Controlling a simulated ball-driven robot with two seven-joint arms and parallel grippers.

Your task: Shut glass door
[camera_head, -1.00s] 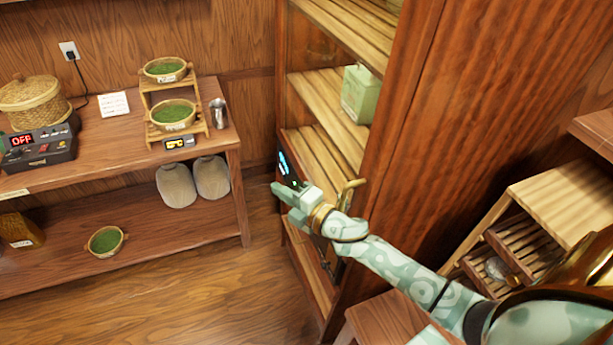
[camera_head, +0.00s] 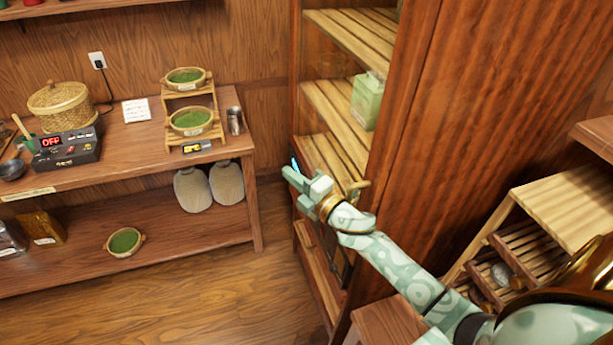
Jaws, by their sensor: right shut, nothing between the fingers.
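The tall wooden cabinet (camera_head: 470,110) stands at the centre right, its front facing left. The glass door (camera_head: 335,75) is clear and hard to make out over the slatted shelves; I cannot tell whether it is fully closed. A brass handle (camera_head: 359,187) shows on the right side of the front, just behind my right wrist. My right gripper (camera_head: 288,174) is shut and empty, its fingers pointing left across the lower cabinet front. My left gripper is not in view.
A green tin (camera_head: 367,101) stands on a cabinet shelf. A wooden stool (camera_head: 390,322) sits close below my right arm, and a slatted drying rack (camera_head: 560,205) stands right. A tea workbench (camera_head: 130,165) is at left. The floor (camera_head: 200,300) between is clear.

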